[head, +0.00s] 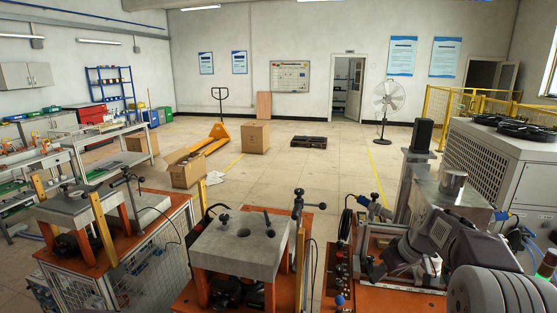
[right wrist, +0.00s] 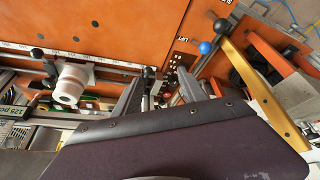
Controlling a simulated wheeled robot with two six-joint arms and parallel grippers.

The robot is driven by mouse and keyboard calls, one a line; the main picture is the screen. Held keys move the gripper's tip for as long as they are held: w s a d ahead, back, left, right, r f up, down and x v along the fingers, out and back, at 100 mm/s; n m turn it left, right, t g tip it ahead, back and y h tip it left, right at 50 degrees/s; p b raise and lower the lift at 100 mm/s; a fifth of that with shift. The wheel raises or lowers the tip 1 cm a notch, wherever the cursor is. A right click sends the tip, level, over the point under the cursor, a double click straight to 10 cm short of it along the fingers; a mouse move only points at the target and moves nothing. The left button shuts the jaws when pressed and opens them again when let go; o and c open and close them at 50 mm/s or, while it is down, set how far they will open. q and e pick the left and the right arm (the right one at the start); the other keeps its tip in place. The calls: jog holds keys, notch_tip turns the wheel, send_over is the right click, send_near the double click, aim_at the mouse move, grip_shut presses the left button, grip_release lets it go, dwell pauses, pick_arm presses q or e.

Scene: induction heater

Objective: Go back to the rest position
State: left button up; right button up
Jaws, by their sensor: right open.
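My right arm comes in from the lower right of the head view. Its dark right gripper (head: 380,268) is over the orange bench of the machine at right. In the right wrist view the two fingers of this gripper (right wrist: 158,82) stand apart with nothing held between them. A control strip with small buttons lies beyond the gap, and whether the fingers touch anything cannot be told. A white cylindrical part (right wrist: 70,86) is left of the fingers. My left gripper is not in view.
A machine with a metal cylinder (head: 453,181) on top stands behind my right arm. A grey-topped workstation (head: 225,240) is at centre front, another at left. A blue-knobbed lever (right wrist: 206,48) and yellow bar (right wrist: 262,95) are close at right. The floor behind is largely open.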

jog(key=s+a+f+n+g, duration=0.1)
jog(key=s+a+f, duration=0.15)
jog(key=a, duration=0.45)
jog(key=s+a+f+m, duration=0.1)
jog(key=s+f, duration=0.2)
jog(key=s, duration=0.3)
jog(key=s+a+f+m+g, duration=0.1)
jog(key=s+a+f+m, duration=0.1)
jog(key=s+f, duration=0.2)
jog(key=s+a+f+m+g, duration=0.1)
jog(key=s+f, duration=0.2)
jog(key=s, duration=0.7)
jog(key=shift+s+a+f+h, duration=0.2)
jog(key=shift+a+f+h, duration=0.15)
jog(key=shift+h, duration=0.05)
